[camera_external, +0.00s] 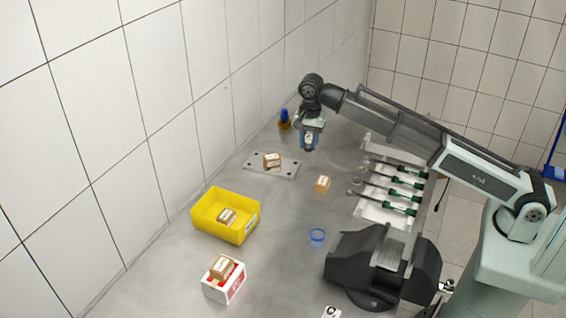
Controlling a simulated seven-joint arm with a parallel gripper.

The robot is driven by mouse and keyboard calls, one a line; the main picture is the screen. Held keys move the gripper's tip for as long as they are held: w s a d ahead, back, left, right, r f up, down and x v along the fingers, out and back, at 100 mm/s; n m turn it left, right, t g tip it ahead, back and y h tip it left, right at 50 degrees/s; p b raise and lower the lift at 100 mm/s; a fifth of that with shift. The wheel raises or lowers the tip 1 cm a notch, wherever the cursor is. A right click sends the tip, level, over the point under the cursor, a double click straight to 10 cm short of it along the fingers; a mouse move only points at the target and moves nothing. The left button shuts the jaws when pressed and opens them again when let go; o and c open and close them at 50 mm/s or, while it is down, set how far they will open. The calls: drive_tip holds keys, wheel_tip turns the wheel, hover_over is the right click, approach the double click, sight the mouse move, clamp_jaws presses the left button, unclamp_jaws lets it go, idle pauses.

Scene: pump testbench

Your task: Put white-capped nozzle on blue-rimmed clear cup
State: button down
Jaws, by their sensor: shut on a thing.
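The blue-rimmed clear cup (317,236) stands on the grey table, left of the black vise. My gripper (308,143) is at the back of the table, beyond the cup and well apart from it. It is shut on a small whitish part between its fingers, which I take to be the white-capped nozzle (308,139). The fingers hide most of this part, so its shape and tilt are hard to tell.
A black vise (352,262) stands right of the cup. Green-handled tools lie on a white rack (374,213). A yellow bin (243,237), a red-white box (226,290), a plate (288,171) and a loose carton (322,183) stand around. A blue-and-yellow item (285,121) is by the wall.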

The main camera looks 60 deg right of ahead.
drive_tip(key=s+a+r+n, duration=0.1)
drive_tip(key=s+a, duration=0.2)
drive_tip(key=a, duration=0.6)
drive_tip(key=s+a+r+n, duration=0.1)
drive_tip(key=s+a+n, duration=0.15)
drive_tip(key=a, duration=0.65)
wheel_tip(320, 180, up, 2)
drive_tip(key=m, duration=0.5)
hover_over(318, 234)
drive_tip(key=shift+f, duration=4.8)
drive_tip(key=c, duration=0.8)
unclamp_jaws()
drive_tip(key=shift+f, duration=0.1)
wheel_tip(318, 234, up, 12)
drive_tip(key=shift+r, duration=0.15)
